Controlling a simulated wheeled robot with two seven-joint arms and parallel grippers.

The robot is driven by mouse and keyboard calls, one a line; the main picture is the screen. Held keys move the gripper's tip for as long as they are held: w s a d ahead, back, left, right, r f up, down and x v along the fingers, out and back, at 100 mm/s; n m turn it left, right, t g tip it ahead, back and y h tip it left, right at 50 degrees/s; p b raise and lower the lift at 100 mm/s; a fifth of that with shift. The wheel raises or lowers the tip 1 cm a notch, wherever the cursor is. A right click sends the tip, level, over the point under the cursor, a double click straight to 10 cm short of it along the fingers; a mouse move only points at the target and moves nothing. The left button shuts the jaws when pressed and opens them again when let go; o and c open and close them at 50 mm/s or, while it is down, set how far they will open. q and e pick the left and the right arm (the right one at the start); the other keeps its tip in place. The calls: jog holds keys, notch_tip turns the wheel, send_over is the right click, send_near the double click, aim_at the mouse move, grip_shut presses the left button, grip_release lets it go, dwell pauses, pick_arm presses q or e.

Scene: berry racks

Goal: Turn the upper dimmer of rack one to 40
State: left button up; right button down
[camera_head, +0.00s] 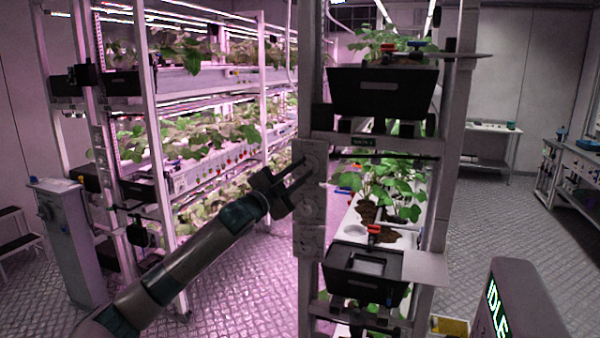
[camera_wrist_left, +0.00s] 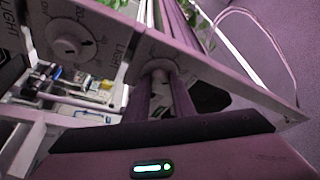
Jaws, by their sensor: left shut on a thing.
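The near rack's light-grey post carries a column of dial plates in the head view. The upper dimmer plate (camera_head: 312,150) is partly behind my left gripper (camera_head: 303,172), whose fingertips reach it from the left. In the left wrist view, my gripper (camera_wrist_left: 162,82) is shut on the knob of the upper dimmer (camera_wrist_left: 157,66), on a plate marked LIGHT. The fingers hide most of that knob, and its setting cannot be read. A second dimmer knob (camera_wrist_left: 72,38), round and white with a printed scale, sits free on the neighbouring plate. My right gripper is not in view.
Black bins (camera_head: 383,93) and leafy plants (camera_head: 395,185) fill the near rack, right of the post. A second planted rack (camera_head: 155,130) stands behind my left arm. A grey pedestal (camera_head: 68,240) stands at the left. The floor (camera_head: 250,280) between the racks is clear.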

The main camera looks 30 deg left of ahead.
pick_arm(q)
jog(key=o, duration=1.1)
jog(key=shift+c, duration=0.2)
jog(key=shift+s+f, duration=0.1)
jog(key=shift+s, duration=0.05)
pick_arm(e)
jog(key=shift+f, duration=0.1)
pick_arm(q)
jog(key=b+v, duration=0.8)
jog(key=v, duration=0.9)
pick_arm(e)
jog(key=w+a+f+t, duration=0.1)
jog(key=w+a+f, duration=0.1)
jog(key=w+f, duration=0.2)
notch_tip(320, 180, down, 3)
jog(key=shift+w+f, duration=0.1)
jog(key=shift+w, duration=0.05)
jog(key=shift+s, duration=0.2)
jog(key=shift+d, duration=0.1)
